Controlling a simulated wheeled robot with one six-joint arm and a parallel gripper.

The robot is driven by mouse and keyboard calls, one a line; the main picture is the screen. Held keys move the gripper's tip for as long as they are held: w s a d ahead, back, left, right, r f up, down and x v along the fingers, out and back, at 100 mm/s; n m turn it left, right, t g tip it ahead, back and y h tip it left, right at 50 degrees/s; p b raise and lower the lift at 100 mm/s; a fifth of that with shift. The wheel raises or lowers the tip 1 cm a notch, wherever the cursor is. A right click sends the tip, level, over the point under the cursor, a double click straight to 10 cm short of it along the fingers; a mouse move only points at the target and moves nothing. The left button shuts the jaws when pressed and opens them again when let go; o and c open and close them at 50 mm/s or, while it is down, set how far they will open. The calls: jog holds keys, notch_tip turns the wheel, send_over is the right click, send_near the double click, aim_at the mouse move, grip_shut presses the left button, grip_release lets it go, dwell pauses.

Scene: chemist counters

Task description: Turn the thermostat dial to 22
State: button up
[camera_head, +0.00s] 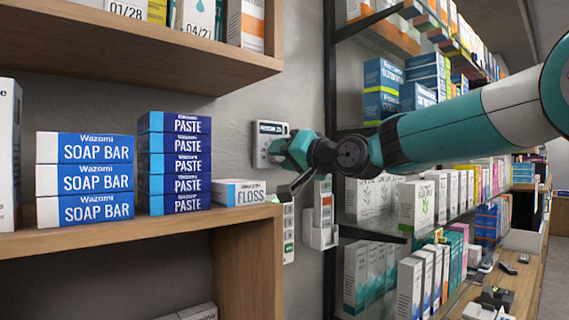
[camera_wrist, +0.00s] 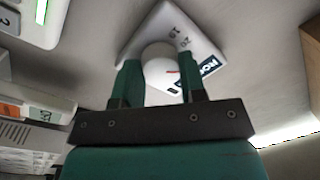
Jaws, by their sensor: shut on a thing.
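The thermostat (camera_head: 262,133) is a small white box with a dark display, fixed to the grey wall right of the shelves. In the wrist view its white plate (camera_wrist: 196,40) shows tilted, with a few printed numbers and part of the dark display (camera_wrist: 208,66). The round white dial (camera_wrist: 158,52) has a red mark near its lower right. My gripper (camera_wrist: 160,68) is shut on the dial, with one teal finger on each side. In the head view my gripper (camera_head: 289,148) hides most of the dial. The display's text is too small to read surely.
A wooden shelf (camera_head: 120,236) at left holds soap bar boxes (camera_head: 85,179), paste boxes (camera_head: 175,165) and a floss box (camera_head: 240,191) close to my gripper. Below the thermostat are a white wall panel (camera_head: 289,235) and a wall holder (camera_head: 320,236). Stocked shelves stand at right.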

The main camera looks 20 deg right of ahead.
jog(key=m+b, duration=0.1)
jog(key=m, duration=0.4)
dwell(0.5)
jog(key=o, duration=0.9)
jog(key=shift+t, duration=0.3)
jog(key=shift+o, duration=0.2)
jog(key=shift+s, duration=0.1)
jog(key=b+v, duration=1.2)
jog(key=v, duration=0.5)
